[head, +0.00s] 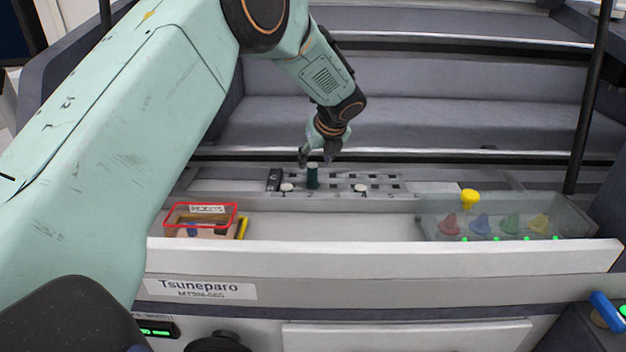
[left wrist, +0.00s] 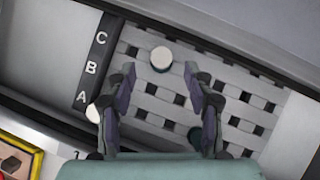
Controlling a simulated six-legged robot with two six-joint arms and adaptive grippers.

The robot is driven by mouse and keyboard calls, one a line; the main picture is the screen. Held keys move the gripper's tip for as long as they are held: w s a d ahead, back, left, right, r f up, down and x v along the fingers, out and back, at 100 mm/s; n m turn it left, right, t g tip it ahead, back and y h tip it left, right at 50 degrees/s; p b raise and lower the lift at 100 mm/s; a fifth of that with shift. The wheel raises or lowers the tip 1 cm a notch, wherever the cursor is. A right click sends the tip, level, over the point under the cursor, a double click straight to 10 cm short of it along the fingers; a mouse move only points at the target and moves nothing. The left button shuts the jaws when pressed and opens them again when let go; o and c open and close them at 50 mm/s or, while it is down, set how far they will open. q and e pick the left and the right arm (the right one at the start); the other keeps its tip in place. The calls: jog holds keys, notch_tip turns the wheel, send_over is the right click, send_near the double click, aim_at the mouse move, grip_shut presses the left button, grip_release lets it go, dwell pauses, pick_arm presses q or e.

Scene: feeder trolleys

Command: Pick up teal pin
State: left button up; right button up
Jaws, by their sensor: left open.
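The teal pin (head: 312,177) stands upright in the grey slotted plate (head: 388,176) in the head view. Pale round-topped pins stand on either side of it: one left (head: 287,187), one right (head: 361,188). My left gripper (head: 319,158) is open just above the teal pin, with nothing between its fingers. In the left wrist view the open fingers (left wrist: 160,70) flank a pale round top (left wrist: 161,57) a little beyond the tips. A dark teal round shape (left wrist: 195,134) lies beside the right finger, partly hidden. I cannot tell which of these is the teal pin.
A red-rimmed rejects box (head: 201,208) stands at the left of the white tray. A clear bin (head: 431,210) at the right holds red, blue, green and yellow pieces; a yellow knob (head: 469,197) shows above it. The tray floor between them is clear. Steps rise behind.

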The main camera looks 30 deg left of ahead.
aim_at(314, 167)
pick_arm(q)
jog(key=b+x, duration=0.1)
jog(key=x, duration=0.2)
jog(key=shift+f, duration=0.45)
jog(key=shift+w+a+f, duration=0.25)
jog(key=shift+w+f, duration=0.1)
jog(key=shift+f, duration=0.15)
jog(key=shift+s+r, duration=0.1)
jog(key=shift+c, duration=0.3)
jog(key=shift+c, duration=0.8)
jog(key=c, duration=0.6)
grip_shut()
